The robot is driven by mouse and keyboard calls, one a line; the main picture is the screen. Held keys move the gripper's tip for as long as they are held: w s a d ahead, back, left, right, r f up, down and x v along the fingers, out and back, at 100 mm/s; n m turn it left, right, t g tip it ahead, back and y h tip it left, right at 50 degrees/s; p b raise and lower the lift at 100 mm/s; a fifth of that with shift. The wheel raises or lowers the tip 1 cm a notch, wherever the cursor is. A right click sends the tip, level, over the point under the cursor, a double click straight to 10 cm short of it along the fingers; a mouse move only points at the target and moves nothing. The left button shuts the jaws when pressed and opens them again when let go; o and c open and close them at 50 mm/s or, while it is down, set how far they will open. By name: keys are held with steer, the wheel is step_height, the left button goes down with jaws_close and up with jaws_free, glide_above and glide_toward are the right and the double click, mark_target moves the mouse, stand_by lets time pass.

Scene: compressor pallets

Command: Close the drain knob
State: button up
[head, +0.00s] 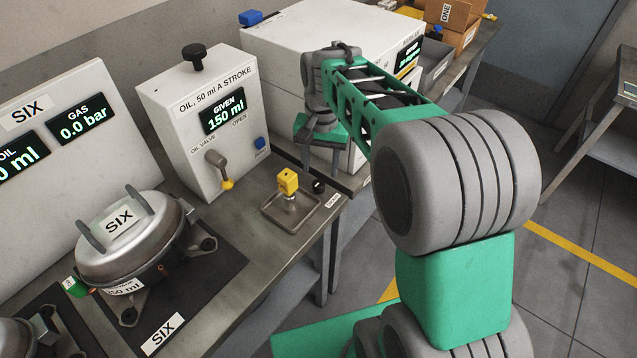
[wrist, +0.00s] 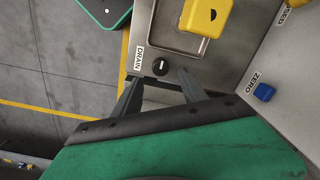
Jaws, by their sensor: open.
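The drain knob (head: 318,186) is a small round black knob at the right edge of the bench, beside a shallow metal tray. In the wrist view the knob (wrist: 160,67) shows a short pale mark on its face, next to the DRAIN label (wrist: 138,57). My gripper (head: 320,169) is open, pointing down, just behind and above the knob in the head view. In the wrist view my two fingers (wrist: 159,80) are spread, with the knob just beyond the gap between their tips. I see no contact with it.
A yellow block (head: 288,180) stands on a post in the tray (head: 305,209). The oil dispenser (head: 189,130) with its lever (head: 218,165) stands left of my gripper. A blue button (wrist: 264,92) labelled ZERO is to the right in the wrist view. A compressor (head: 134,250) sits front left.

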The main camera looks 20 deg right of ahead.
mark_target(318, 183)
step_height(318, 183, down, 6)
steer(key=shift+a+r, duration=0.1)
steer(key=shift+a, duration=0.05)
steer(key=shift+c, duration=0.5)
jaws_close()
steer(key=shift+a, duration=0.1)
